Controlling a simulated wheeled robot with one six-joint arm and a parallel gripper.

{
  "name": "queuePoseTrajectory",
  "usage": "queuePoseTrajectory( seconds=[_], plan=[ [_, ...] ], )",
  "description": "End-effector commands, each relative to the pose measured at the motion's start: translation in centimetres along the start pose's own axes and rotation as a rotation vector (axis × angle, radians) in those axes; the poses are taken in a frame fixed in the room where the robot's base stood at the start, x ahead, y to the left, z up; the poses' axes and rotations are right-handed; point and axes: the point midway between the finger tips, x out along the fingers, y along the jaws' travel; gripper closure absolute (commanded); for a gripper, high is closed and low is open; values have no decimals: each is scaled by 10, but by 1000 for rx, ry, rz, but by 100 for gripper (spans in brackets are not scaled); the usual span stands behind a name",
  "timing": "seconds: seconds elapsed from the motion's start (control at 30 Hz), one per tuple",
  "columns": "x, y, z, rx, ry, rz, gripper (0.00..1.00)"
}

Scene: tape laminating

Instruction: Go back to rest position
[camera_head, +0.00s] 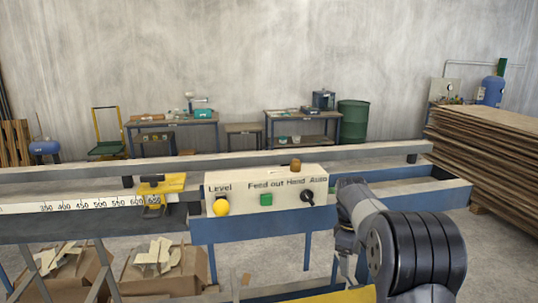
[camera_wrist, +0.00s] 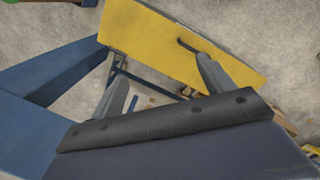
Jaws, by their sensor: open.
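My gripper (camera_wrist: 161,70) shows in the wrist view with its two grey fingers spread apart and nothing between them. Behind the fingers is a yellow panel (camera_wrist: 160,42), with a blue frame beam (camera_wrist: 62,72) to its left. In the head view my arm is at the lower right, in front of the machine, and my gripper cannot be made out there. The machine's cream control box (camera_head: 238,187) carries a yellow Level button (camera_head: 221,207), a green Feed out button (camera_head: 266,199) and a black Hand/Auto knob (camera_head: 307,197).
A long rail with a measuring scale (camera_head: 90,206) and yellow stop (camera_head: 160,186) runs left of the control box. Cardboard boxes (camera_head: 165,278) with scraps stand below. Stacked boards (camera_head: 490,155) are at the right. Open floor lies behind the machine, before the worktables.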

Motion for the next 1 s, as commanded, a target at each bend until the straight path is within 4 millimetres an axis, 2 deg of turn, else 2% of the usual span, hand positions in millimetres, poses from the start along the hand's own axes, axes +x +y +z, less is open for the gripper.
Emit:
queuePoseTrajectory(
  seconds=[0.2, 0.4, 1.0],
  plan=[
    [27, -12, -7, 136, -13, -11, 24],
    [40, -19, -10, 219, -18, -14, 24],
    [45, -23, -11, 249, -17, -13, 24]
  ],
)
